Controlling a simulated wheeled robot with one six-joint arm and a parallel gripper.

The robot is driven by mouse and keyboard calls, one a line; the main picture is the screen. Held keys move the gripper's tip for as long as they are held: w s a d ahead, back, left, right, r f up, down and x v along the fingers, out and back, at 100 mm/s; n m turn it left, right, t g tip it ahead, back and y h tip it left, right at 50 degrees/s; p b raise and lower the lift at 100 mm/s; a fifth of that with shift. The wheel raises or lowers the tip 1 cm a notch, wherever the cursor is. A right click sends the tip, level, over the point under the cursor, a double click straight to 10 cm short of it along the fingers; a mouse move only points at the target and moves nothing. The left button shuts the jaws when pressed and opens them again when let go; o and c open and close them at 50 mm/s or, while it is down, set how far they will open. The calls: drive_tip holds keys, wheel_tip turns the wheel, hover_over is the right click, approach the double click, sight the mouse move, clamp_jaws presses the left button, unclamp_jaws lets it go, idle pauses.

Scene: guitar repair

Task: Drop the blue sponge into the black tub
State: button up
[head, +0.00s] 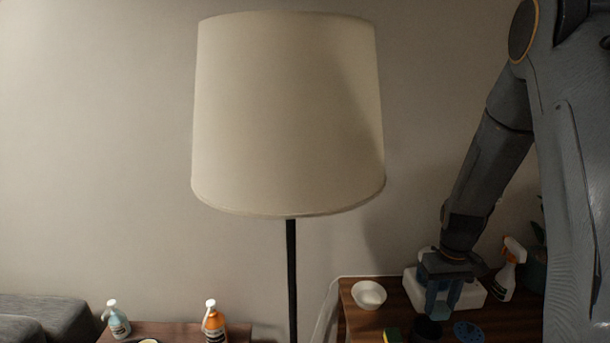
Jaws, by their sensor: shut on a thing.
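My gripper (443,302) points down at the lower right of the head view, over the wooden table. It is shut on the blue sponge (438,304), a small blue block partly hidden by the fingers. The black tub (427,329) is a small dark round container on the table, just below the gripper and slightly to its left in the picture. The sponge appears above the tub's rim; the exact gap between them cannot be told.
A white box (472,295) and a spray bottle (509,270) stand behind. A tall floor lamp (290,115) stands left of the table.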

sight(440, 307)
drive_tip(key=o, duration=1)
drive_tip(key=shift+r+b, duration=1.05)
drive_tip(key=shift+r, duration=2.8)
drive_tip(key=shift+t, duration=0.7)
drive_tip(key=s+a, duration=0.5)
drive_tip(key=s+a+b, duration=0.1)
drive_tip(key=s+a, duration=0.4)
drive_tip(key=s+a+f+b, duration=0.1)
drive_tip(key=s+a, duration=0.4)
drive_tip(key=shift+s, duration=0.1)
